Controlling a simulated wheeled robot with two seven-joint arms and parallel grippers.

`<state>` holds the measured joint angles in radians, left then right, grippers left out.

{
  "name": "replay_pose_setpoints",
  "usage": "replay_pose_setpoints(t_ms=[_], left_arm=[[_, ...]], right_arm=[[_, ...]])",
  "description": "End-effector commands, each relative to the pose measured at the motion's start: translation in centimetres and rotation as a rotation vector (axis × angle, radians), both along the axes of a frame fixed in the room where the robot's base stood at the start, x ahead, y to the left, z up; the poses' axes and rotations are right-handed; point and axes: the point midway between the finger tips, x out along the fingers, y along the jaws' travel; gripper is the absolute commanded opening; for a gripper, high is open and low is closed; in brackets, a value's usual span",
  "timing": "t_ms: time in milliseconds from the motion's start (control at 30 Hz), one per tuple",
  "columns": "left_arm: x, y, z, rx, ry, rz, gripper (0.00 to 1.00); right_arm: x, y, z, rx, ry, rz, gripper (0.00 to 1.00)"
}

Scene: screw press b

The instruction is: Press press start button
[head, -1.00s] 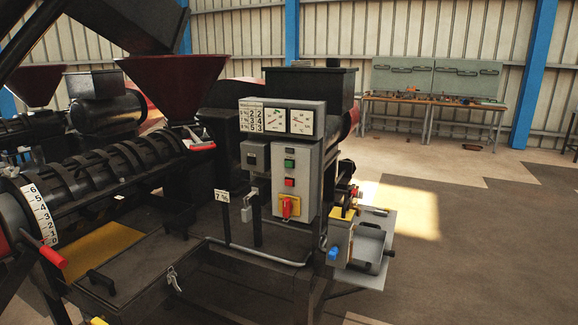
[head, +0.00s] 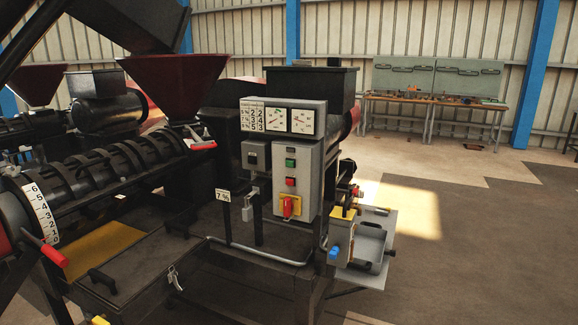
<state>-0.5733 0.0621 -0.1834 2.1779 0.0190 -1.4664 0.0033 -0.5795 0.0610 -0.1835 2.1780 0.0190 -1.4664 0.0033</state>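The screw press fills the left and middle of the head view. Its grey control panel (head: 309,190) stands upright near the middle. On it are a green button (head: 290,163), a red button (head: 290,182) below that, and a red rotary switch on a yellow plate (head: 290,206) at the bottom. Labels beside the buttons are too small to read. Neither of my grippers is in view.
Two dial gauges (head: 302,121) sit above the panel. A small grey box with a padlock (head: 255,157) is left of the buttons. Open floor (head: 470,240) lies right of the press; a workbench (head: 432,100) stands behind.

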Motion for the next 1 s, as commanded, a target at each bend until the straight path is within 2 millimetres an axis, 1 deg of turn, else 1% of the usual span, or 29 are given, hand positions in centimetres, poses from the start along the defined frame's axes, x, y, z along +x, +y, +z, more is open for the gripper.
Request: replay_pose_setpoints(t_ms=[533, 733, 1000], left_arm=[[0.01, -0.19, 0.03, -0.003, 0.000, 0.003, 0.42], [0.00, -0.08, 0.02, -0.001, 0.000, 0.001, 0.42], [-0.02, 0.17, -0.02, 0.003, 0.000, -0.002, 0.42]], right_arm=[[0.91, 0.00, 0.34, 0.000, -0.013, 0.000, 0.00], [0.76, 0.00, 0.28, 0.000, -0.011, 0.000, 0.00], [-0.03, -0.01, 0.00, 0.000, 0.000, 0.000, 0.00]])
